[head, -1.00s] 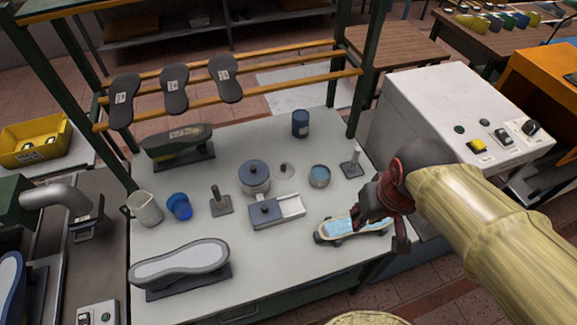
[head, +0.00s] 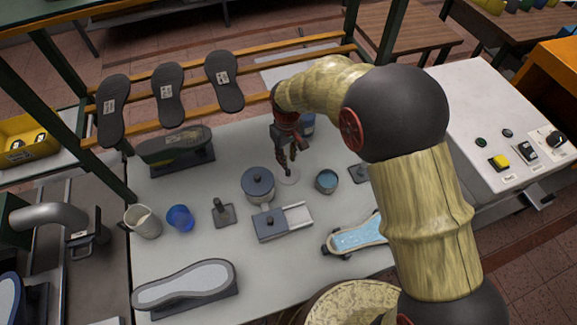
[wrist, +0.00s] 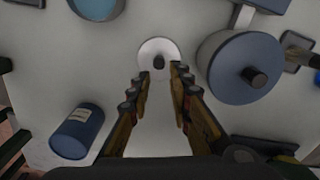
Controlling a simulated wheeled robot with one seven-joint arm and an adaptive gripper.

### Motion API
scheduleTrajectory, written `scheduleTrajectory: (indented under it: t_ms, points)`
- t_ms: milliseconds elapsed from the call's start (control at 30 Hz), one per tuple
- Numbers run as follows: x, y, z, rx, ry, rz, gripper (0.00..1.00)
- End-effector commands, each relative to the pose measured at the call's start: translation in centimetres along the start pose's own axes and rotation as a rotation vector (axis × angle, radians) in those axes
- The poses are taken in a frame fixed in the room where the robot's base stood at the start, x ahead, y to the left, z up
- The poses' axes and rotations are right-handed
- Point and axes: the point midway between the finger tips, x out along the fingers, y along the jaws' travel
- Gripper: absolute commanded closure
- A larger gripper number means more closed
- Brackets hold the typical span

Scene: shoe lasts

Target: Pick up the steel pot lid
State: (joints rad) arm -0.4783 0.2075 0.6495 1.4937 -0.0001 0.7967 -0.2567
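The steel pot lid (head: 289,179) is a small pale grey disc with a dark knob, lying flat on the bench between the pot and the small round tin. In the wrist view the lid (wrist: 158,46) is at top centre, its knob in line with the gap between my fingers. My gripper (head: 287,163) points down over the lid, and its fingers partly hide it in the head view. In the wrist view my gripper (wrist: 161,80) is open, with nothing between the fingers. I cannot tell the exact height of the fingertips above the lid.
A pot with a blue lid (head: 258,183) stands close left of the steel lid. A blue-topped tin (head: 326,181) is to its right. A dark blue can (wrist: 77,131) stands behind my gripper. A grey box (head: 270,223) and a skateboard (head: 358,235) lie nearer the front.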

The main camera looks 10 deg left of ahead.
Motion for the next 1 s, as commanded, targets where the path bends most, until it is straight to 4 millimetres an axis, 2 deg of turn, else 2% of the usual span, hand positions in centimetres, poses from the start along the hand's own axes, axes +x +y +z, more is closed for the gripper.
scheduleTrajectory:
  t_ms: [467,767,1000]
  points:
    - [3.4,0.1,-0.1,-0.036,0.006,0.002,0.80]
    - [7.5,0.2,-0.2,-0.035,0.004,0.001,0.80]
    - [7.8,0.2,-0.3,-0.035,0.006,0.002,0.80]
